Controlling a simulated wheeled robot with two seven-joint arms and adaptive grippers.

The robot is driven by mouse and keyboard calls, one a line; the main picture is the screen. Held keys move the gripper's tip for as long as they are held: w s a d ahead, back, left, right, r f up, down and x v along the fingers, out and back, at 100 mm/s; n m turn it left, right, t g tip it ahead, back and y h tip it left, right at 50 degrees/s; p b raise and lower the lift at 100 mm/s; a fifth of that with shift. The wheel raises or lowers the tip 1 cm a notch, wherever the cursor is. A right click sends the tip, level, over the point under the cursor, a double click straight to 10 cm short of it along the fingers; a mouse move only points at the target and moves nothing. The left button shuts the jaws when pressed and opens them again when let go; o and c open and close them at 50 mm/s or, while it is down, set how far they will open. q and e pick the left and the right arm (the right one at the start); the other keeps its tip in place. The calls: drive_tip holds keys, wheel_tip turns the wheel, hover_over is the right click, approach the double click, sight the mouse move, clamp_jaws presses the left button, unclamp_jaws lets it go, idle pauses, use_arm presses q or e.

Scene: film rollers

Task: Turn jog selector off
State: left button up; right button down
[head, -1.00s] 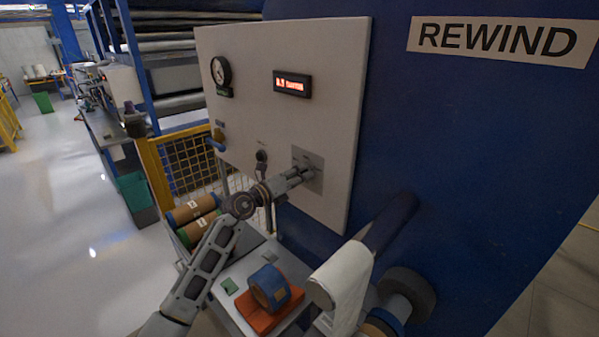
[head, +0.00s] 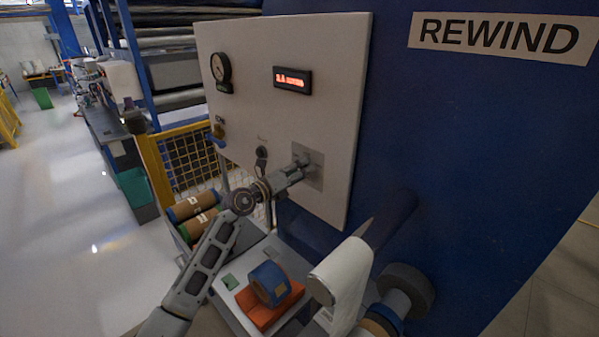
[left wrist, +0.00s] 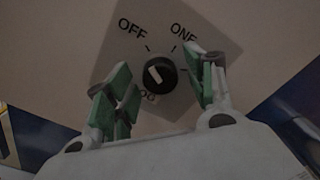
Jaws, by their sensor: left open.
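The selector knob (left wrist: 160,74) is round and black with a white mark on its left part, slanting toward the upper left. Its grey plate (left wrist: 184,24) reads OFF at the upper left and ONE at the upper right; a finger partly covers the right side, and lettering below is only partly legible. My left gripper (left wrist: 163,75) is open, with green-padded fingers on either side of the knob; I cannot tell whether they touch it. In the head view my left gripper (head: 298,167) is at the selector plate (head: 315,178) on the pale panel (head: 290,120). My right gripper is not in view.
A gauge (head: 221,68), a lit red display (head: 292,79) and a black knob (head: 261,155) are on the panel. Below are a white film roll (head: 345,275) and a blue roll on an orange block (head: 265,318). A yellow mesh guard (head: 152,170) stands left.

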use_arm(q)
drive_tip(key=shift+s+a, duration=0.1)
drive_tip(key=v, duration=1.1)
drive_tip(key=shift+s+a, duration=0.25)
idle(0.5)
